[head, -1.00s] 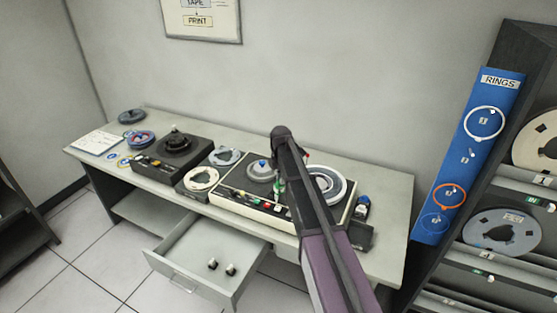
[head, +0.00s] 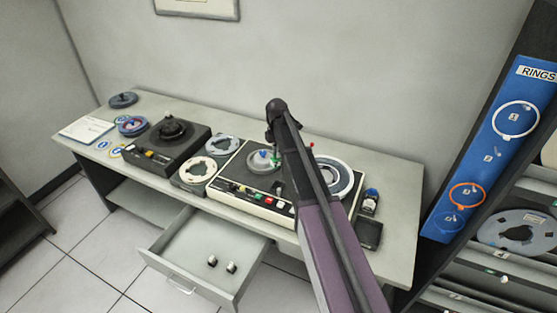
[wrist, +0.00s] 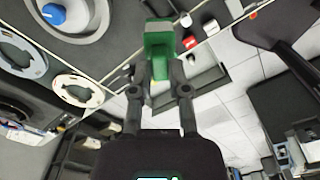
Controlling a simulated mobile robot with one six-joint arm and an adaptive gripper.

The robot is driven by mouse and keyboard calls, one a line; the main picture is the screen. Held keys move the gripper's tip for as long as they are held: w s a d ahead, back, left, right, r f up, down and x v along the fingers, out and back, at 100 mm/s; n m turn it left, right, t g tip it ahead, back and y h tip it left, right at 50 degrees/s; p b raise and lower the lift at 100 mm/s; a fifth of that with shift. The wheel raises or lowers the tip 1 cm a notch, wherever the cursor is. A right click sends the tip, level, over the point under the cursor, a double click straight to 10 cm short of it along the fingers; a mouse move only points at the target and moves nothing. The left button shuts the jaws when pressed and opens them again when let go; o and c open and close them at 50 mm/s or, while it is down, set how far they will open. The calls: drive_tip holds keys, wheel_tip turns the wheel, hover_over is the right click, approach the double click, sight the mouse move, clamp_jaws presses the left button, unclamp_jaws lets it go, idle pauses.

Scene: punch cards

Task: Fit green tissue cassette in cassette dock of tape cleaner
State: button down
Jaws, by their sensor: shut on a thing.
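My gripper (wrist: 158,84) is shut on the green tissue cassette (wrist: 158,48), which sticks out past the fingertips. In the head view a small green part of the cassette (head: 275,160) shows beside my arm, over the reel deck. The reel deck (head: 232,192), probably the tape cleaner, has a reel at each end and coloured buttons along its front. The cassette appears above the deck, near its left reel with the blue knob (wrist: 53,14). I cannot make out the cassette dock; my arm covers the middle of the deck.
A black machine (head: 190,150) stands left of the deck, with two pale reels (head: 205,171) between them. A drawer (head: 190,250) is open below, holding two small items. A blue rings board (head: 485,160) hangs at the right.

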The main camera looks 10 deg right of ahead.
sight(277, 162)
idle(0.3)
wheel_tip(277, 162, down, 3)
drive_tip(key=n+b, duration=0.3)
drive_tip(key=shift+s, duration=0.1)
drive_tip(key=shift+f+n+b, duration=0.55)
drive_tip(key=shift+n, duration=0.5)
drive_tip(key=shift+f+n+b, duration=0.5)
drive_tip(key=shift+n+b, duration=0.05)
drive_tip(key=shift+n, duration=0.5)
drive_tip(key=shift+f, duration=0.1)
drive_tip(key=shift+f+b, duration=2.45)
drive_tip(key=shift+b, duration=0.05)
drive_tip(key=shift+f+b, duration=1.65)
drive_tip(key=shift+b, duration=0.05)
drive_tip(key=c, duration=0.5)
unclamp_jaws()
drive_tip(key=shift+c, duration=1.1)
